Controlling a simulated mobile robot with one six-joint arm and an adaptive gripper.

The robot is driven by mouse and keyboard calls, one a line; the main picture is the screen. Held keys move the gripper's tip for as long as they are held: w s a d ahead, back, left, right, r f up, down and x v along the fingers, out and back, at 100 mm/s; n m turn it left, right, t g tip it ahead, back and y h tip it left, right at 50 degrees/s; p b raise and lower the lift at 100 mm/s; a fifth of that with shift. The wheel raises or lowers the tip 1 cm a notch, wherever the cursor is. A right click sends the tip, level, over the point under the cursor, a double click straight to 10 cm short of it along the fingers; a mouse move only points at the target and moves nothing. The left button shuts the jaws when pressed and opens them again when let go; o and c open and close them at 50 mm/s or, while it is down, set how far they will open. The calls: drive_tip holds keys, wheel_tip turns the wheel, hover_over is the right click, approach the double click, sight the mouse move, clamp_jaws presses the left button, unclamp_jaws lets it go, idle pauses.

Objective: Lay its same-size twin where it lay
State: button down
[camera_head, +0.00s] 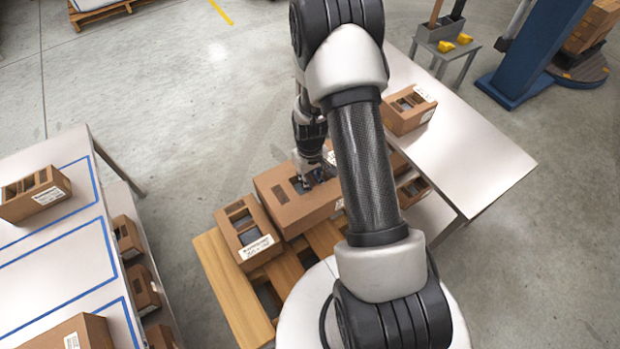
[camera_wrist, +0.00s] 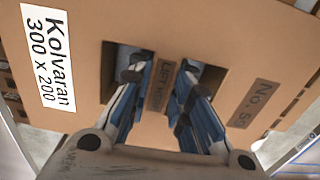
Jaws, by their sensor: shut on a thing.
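My gripper (camera_head: 318,178) is shut on a large brown carton (camera_head: 290,211) at the pallet. In the wrist view, my fingers (camera_wrist: 165,78) reach into two slots on either side of a "LIFT HERE" strip in the carton's top (camera_wrist: 225,42). A white label there reads "Kolvaran 300 x 200". I cannot tell whether the carton rests on the pallet or hangs just above it. The left table (camera_head: 60,262) has blue outlined rectangles. A slotted carton (camera_head: 35,196) stands in its far one, another (camera_head: 66,338) at its near end; the middle rectangle is empty.
A smaller slotted carton (camera_head: 248,233) stands on the wooden pallet (camera_head: 222,275), left of the held one. Several cartons (camera_head: 142,289) sit below the left table. The right table (camera_head: 465,150) bears one carton (camera_head: 408,110). A grey stand (camera_head: 445,50) and blue frame (camera_head: 530,60) stand behind.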

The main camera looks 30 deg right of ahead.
drive_tip(key=shift+f+b, duration=2.35)
drive_tip(key=shift+f, duration=0.95)
drive_tip(key=shift+f, duration=0.25)
drive_tip(key=c, duration=1.4)
unclamp_jaws()
